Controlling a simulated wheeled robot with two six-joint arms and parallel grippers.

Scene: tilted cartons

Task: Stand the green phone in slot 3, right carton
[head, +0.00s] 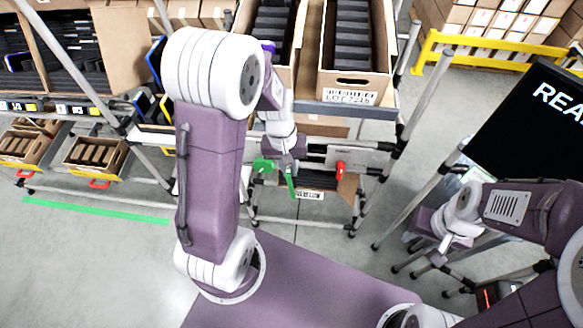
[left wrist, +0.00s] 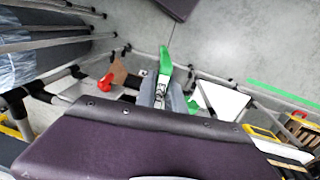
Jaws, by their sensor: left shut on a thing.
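The green phone (head: 291,184) is held in my left gripper (head: 289,169), below and in front of the cartons. In the left wrist view the phone (left wrist: 166,62) shows edge-on between the fingers (left wrist: 163,90), which are shut on it. The right carton (head: 354,84) is tilted on the rack shelf, with a row of dark dividers and a label on its front; slot 3 cannot be singled out. My right gripper (head: 438,250) hangs at the right, away from the cartons; its finger opening is unclear.
A left carton (head: 281,77) stands beside the right one. Below the shelf, a green clamp (head: 263,164) and a red clamp (head: 340,170) sit on the rack. Another rack with small cartons (head: 95,155) is at left. A dark screen (head: 540,125) stands at right.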

